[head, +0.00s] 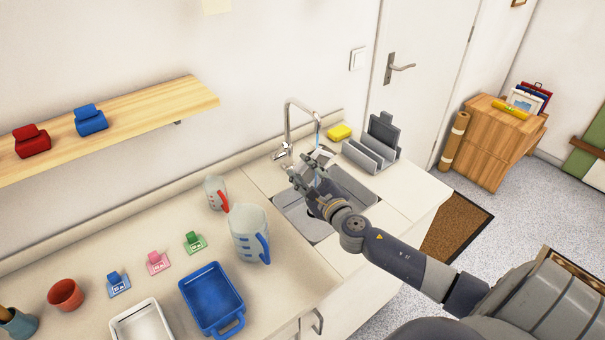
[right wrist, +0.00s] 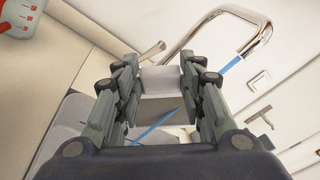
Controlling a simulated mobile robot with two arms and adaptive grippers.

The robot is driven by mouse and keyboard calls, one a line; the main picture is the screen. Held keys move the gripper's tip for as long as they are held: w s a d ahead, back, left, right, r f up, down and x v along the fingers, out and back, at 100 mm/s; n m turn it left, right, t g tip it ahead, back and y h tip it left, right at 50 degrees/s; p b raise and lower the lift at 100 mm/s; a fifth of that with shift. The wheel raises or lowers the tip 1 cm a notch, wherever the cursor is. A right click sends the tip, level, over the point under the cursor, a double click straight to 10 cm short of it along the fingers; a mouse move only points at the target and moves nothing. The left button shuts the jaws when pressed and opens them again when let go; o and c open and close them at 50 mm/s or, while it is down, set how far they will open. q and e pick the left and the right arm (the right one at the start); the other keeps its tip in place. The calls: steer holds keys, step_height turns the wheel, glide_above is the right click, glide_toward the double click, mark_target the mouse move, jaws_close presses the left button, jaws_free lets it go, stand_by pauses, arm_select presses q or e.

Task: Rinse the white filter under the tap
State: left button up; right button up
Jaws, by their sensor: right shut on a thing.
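My right gripper (head: 311,172) is over the sink (head: 358,188), beneath the spout of the tap (head: 288,125). It is shut on the white filter (right wrist: 162,80), a pale block between the fingertips in the right wrist view. In the head view the fingers hide most of the filter. A thin blue stream of water (head: 318,138) comes down from the spout toward the filter. In the right wrist view, blue water (right wrist: 157,124) also shows below the filter. I cannot tell exactly where the stream meets it. My left gripper is not in view.
A yellow sponge (head: 340,131) and a grey rack (head: 371,153) stand behind and right of the sink. A large jug (head: 248,235) and a smaller one (head: 216,193) stand left of it. A blue tray (head: 211,298) and white tray (head: 142,322) lie at the front.

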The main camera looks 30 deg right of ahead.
steer(key=shift+s+d, duration=0.1)
steer(key=shift+s, duration=0.05)
stand_by(0.4)
steer(key=shift+s+d, duration=0.15)
steer(key=shift+s, duration=0.25)
steer(key=shift+w, duration=0.15)
steer(key=shift+w+a, duration=0.25)
steer(key=shift+w, duration=0.2)
steer(key=shift+s, duration=0.2)
steer(key=shift+s+d+p, duration=0.25)
steer(key=shift+s+p, duration=0.05)
steer(key=shift+s, duration=0.1)
steer(key=shift+w, duration=0.15)
